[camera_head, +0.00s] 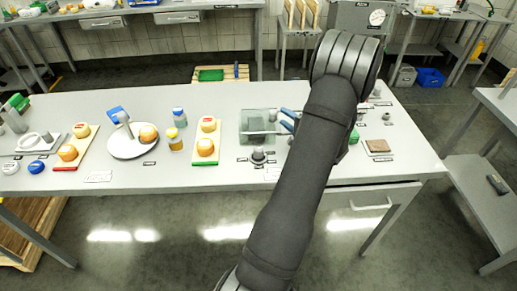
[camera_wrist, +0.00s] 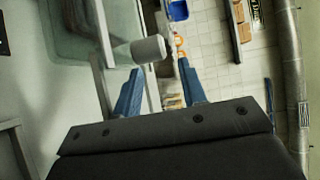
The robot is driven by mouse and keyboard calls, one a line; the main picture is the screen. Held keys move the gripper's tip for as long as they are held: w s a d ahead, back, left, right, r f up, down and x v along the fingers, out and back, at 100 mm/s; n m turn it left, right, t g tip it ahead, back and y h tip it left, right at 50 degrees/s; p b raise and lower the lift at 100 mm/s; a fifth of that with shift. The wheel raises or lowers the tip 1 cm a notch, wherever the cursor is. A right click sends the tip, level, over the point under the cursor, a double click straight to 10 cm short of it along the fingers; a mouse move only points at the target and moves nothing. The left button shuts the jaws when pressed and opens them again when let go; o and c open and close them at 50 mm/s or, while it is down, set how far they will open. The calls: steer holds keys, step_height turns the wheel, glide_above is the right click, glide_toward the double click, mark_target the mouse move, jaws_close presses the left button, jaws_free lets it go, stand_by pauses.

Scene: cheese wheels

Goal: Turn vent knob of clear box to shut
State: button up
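The clear box (camera_head: 257,126) stands on the long table, left of my arm in the head view. Its see-through wall fills the upper left of the wrist view (camera_wrist: 82,45). A grey cylindrical knob (camera_wrist: 148,50) stands out beside the box in the wrist view; a grey spot at the box's right side in the head view (camera_head: 272,115) looks like the same knob. My gripper (camera_wrist: 160,68) has two blue fingers spread apart, with nothing clasped. The knob is just past the left fingertip; I cannot tell whether they touch. In the head view the fingers (camera_head: 288,119) are right of the box.
A dark round fitting (camera_head: 259,155) sits in front of the box. A board with cheese wheels (camera_head: 206,148), yellow jar (camera_head: 174,139) and white plate (camera_head: 124,151) stand left. A brown block (camera_head: 378,146) lies right of my arm, which hides part of the table.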

steer(key=s+a+r+n+g, duration=0.1)
steer(key=s+a+n+g, duration=0.1)
steer(key=a+n+g, duration=0.1)
steer(key=s+a+r+n+g+h, duration=0.1)
steer(key=s+a+r+n+g, duration=0.1)
steer(key=n+g, duration=0.3)
steer(key=s+a+r+n+g+h, duration=0.1)
steer(key=s+a+n+g, duration=0.3)
steer(key=a+n+g, duration=0.1)
steer(key=shift+s+a+r+g, duration=0.1)
steer(key=shift+r+g, duration=0.1)
steer(key=shift+g, duration=0.1)
step_height(320, 180, up, 3)
steer(key=s+n+g+h, duration=0.1)
steer(key=n+h, duration=0.2)
steer(key=n, duration=0.1)
steer(key=n+h, duration=0.3)
steer(key=h, duration=0.2)
glide_toward(259, 148)
step_height(259, 148, down, 11)
steer(key=shift+s+r, duration=0.1)
steer(key=shift+r, duration=0.1)
steer(key=c, duration=1)
